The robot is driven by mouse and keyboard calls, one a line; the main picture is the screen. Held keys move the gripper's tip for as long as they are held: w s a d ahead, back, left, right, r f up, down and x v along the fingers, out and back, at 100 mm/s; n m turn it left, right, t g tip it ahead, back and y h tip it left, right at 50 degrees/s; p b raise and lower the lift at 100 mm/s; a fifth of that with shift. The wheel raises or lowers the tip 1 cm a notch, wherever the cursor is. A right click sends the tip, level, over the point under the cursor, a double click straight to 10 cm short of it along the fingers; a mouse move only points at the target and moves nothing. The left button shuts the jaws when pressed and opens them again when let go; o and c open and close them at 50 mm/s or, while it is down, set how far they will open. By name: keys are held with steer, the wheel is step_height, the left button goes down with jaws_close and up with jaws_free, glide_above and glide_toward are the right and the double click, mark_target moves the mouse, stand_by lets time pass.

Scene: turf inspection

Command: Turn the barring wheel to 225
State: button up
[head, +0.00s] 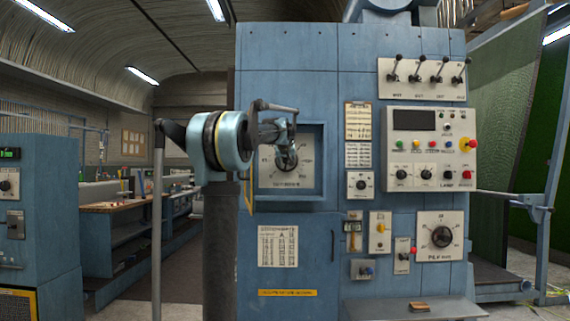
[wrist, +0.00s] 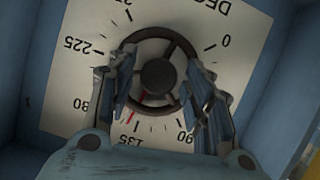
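The barring wheel (wrist: 159,37) is a dark round handwheel with spokes and a hub, on a pale dial plate (wrist: 262,85) numbered in degrees. In the wrist view the plate appears turned, with 225 at left and 0 at upper right. A red pointer mark (wrist: 141,97) lies at the wheel's lower left, close to 135. My gripper (wrist: 161,82) is at the wheel, fingers spread wide, one over each side of the rim. I cannot tell whether they touch it. In the head view my gripper (head: 286,160) covers most of the wheel.
The dial sits in a recessed blue box (head: 318,190) whose walls stand close around my gripper. To the right are a control panel (head: 432,148), several levers (head: 427,78) and another knob dial (head: 440,237). A small ledge (head: 415,309) juts out below. An aisle is open at left.

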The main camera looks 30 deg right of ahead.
steer(key=c, duration=0.6)
steer(key=shift+d, duration=0.15)
steer(key=shift+m, duration=0.3)
steer(key=m+t+y, duration=0.1)
steer(key=m+y, duration=0.1)
steer(key=shift+s+m, duration=0.1)
steer(key=shift+m, duration=0.2)
steer(key=shift+d+m+t+y, duration=0.1)
steer(key=shift+m+t+y, duration=0.5)
steer(key=shift+m, duration=0.6)
steer(key=m+t+y, duration=0.1)
steer(key=m, duration=0.2)
steer(key=shift+s+f+t, duration=0.1)
steer(key=shift+f+t, duration=0.05)
steer(key=shift+t, duration=0.15)
steer(key=shift+f+m+t+y, duration=0.1)
steer(key=shift+m+t+y, duration=0.4)
steer(key=shift+m, duration=0.8)
